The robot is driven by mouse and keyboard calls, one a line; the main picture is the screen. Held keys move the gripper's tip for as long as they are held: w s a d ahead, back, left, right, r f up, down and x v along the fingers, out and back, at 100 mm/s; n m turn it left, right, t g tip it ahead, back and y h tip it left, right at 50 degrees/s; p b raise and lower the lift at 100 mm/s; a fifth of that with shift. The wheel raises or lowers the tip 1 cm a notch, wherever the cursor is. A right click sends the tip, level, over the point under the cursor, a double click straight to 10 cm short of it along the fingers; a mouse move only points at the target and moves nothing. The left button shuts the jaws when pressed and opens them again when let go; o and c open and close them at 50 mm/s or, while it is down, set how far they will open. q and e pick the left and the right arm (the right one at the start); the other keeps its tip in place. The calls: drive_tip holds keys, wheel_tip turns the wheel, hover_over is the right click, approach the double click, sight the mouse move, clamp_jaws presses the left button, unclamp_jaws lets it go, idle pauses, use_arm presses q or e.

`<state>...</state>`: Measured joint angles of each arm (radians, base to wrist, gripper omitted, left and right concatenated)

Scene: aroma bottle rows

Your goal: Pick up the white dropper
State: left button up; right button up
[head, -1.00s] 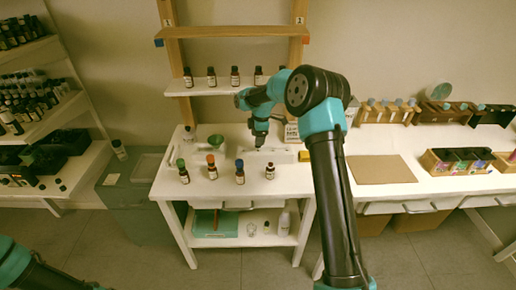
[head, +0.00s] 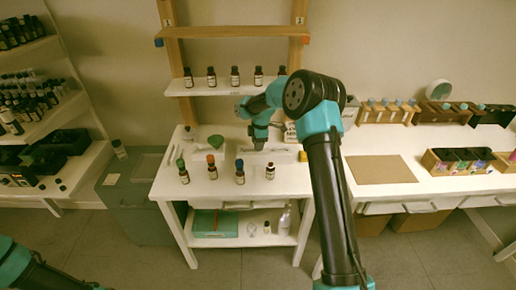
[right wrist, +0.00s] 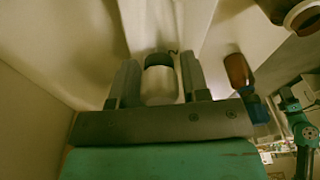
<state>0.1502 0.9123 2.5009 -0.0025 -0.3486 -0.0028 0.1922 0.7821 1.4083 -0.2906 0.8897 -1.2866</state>
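In the right wrist view a white cylinder with a dark top (right wrist: 160,85), which looks like the white dropper, sits between the two fingers of my right gripper (right wrist: 160,78). The fingers are close along both its sides; I cannot tell whether they press on it. In the head view my right gripper (head: 258,146) points down over the white tray at the back of the white table. The gripper and arm hide the dropper there. My left arm (head: 30,268) shows only at the lower left corner, with its gripper out of view.
Several brown bottles, including a green-capped (head: 183,172), an orange-capped (head: 212,168) and a blue-capped one (head: 239,173), stand in front on the white table (head: 225,190). A small bottle (head: 270,172) stands close to the gripper. A green funnel (head: 216,141) is to its left. A shelf of bottles (head: 225,86) is behind.

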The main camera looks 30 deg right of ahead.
drive_tip(key=shift+c, duration=1.4)
drive_tip(key=shift+r, duration=0.1)
wheel_tip(320, 180, up, 10)
drive_tip(key=shift+f, duration=0.1)
drive_tip(key=shift+a, duration=0.15)
